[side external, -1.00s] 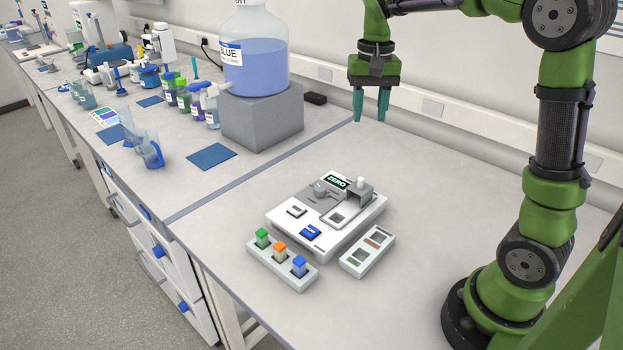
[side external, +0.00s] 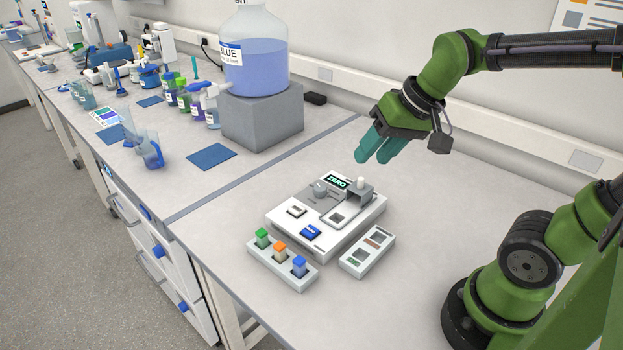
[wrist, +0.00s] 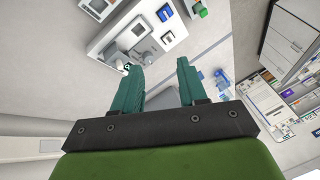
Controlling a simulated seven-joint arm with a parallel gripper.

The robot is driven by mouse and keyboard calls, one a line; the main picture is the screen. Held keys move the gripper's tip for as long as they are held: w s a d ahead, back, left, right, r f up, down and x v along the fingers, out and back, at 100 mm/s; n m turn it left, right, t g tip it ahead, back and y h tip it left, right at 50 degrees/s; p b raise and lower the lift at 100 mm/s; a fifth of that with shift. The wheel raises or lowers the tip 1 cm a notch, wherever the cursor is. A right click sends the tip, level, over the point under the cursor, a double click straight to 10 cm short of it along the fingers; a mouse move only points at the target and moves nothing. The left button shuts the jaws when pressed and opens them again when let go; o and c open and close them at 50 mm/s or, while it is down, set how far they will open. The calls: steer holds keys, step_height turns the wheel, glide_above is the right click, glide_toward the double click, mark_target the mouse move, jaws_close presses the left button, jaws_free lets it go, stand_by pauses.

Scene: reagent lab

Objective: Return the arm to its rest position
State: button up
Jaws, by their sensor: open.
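My gripper (side external: 372,152) is in the air above the bench, behind and right of the white device in the side view. Its teal fingers are tilted down to the left. In the wrist view my gripper (wrist: 160,82) shows its two fingers apart with nothing between them. The white device (side external: 325,218) with a ZERO display sits on the bench below the gripper, apart from it. It also shows in the wrist view (wrist: 105,45), partly behind the left finger.
A large bottle (side external: 258,65) of blue liquid rests on a grey block (side external: 262,118). The bench (side external: 450,190) is clear at right.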

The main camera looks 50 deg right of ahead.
steer(key=shift+n+t, duration=0.5)
steer(key=shift+t, duration=0.4)
steer(key=s+a, duration=0.2)
steer(key=s, duration=0.2)
steer(key=shift+s+a+r, duration=0.15)
steer(key=shift+a+r, duration=0.25)
